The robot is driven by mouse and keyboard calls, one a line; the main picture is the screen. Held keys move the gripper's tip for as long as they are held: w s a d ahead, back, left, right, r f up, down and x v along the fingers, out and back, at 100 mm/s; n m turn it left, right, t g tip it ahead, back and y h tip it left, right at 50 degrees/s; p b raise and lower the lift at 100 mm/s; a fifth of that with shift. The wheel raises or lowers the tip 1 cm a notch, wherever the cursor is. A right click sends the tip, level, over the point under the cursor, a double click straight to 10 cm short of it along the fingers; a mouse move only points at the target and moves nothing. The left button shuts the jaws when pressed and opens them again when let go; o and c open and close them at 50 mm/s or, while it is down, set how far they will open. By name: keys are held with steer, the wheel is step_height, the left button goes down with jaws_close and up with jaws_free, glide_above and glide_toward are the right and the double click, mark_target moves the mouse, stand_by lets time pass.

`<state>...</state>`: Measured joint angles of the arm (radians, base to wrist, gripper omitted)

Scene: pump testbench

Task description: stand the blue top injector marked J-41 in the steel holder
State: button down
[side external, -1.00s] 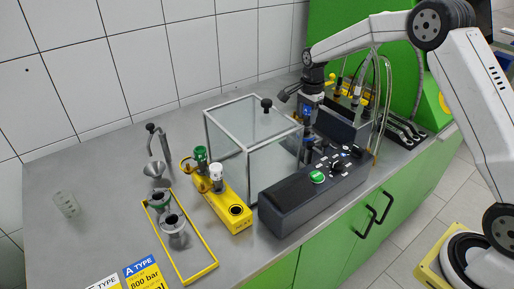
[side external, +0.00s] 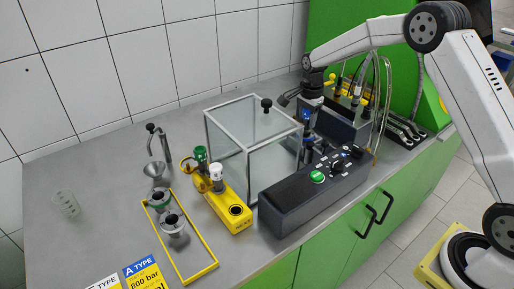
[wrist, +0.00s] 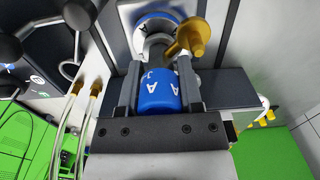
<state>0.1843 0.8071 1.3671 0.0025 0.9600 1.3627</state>
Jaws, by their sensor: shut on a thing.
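My gripper (wrist: 160,92) is shut on the blue top injector (wrist: 157,93) in the wrist view, with one dark finger on each side of the blue top. White letters show on the top, including an A; the full J-41 marking cannot be read. Beyond it are a brass side fitting (wrist: 190,38) and a round pale steel piece with a blue ring (wrist: 155,27), which may be the steel holder; I cannot tell whether the injector touches it. In the side view my gripper (side external: 309,101) is behind the glass box's right side, with the blue top (side external: 307,117) small there.
A glass box (side external: 249,138) with steel edges and a black control box (side external: 300,194) stand close to my gripper. A yellow block (side external: 234,208) holds green and white topped injectors. A yellow tray (side external: 202,259) holds steel cups. Hoses hang at right.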

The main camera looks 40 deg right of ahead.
steer(key=shift+f, duration=0.4)
stand_by(0.8)
steer(key=shift+c, duration=0.9)
jaws_free()
steer(key=shift+r, duration=0.1)
steer(key=shift+r, duration=3.4)
